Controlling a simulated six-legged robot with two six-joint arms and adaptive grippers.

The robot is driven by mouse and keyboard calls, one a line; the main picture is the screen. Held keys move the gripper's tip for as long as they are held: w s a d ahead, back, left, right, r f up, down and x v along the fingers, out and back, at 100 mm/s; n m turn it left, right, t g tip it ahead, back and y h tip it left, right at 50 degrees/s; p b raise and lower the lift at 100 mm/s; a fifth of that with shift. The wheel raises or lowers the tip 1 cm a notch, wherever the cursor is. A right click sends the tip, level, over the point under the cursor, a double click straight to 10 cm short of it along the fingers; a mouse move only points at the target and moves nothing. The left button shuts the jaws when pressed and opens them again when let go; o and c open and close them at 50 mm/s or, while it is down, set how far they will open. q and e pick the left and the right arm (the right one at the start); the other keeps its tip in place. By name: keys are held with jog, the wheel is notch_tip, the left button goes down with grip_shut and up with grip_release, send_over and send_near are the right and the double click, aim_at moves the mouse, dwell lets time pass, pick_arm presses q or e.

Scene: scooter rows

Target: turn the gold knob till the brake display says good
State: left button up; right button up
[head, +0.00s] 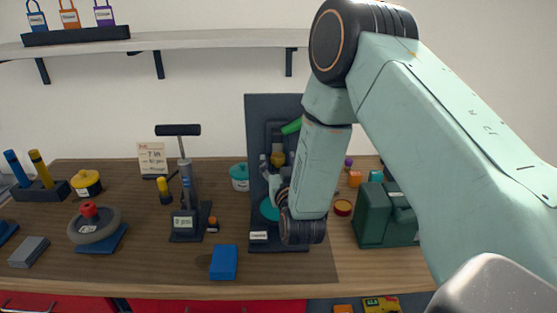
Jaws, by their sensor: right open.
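A dark upright stand (259,118) rises from the bench at the middle, with a green lever (291,126) near its top. A small gold knob (278,158) shows on it, partly covered by my right arm. My right gripper (275,178) is in front of the stand, just below the knob and close to it. It is open; I cannot tell whether it touches the knob. A teal round part (268,209) shows lower, half behind my arm. A small white label (258,236) is on the stand's base. No readable brake display shows. My left gripper is not in view.
A floor pump (185,190) with a small screen stands left of the stand. A blue block (224,262) lies in front. A teal pot (239,177) is behind, and a green case (386,215) is at right. A wheel (95,226) lies left. A shelf (200,40) hangs above.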

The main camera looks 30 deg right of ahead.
jog(key=shift+w+d, duration=0.1)
jog(key=shift+d, duration=0.25)
jog(key=shift+w+a+f, duration=0.1)
jog(key=shift+a, duration=0.05)
jog(key=shift+c, duration=0.2)
jog(key=shift+w+a, duration=0.1)
jog(key=shift+a, duration=0.1)
jog(key=shift+c, duration=1.4)
jog(key=shift+d, duration=0.25)
jog(key=c, duration=0.5)
jog(key=shift+a, duration=0.15)
jog(key=c, duration=0.3)
jog(key=shift+c, duration=0.2)
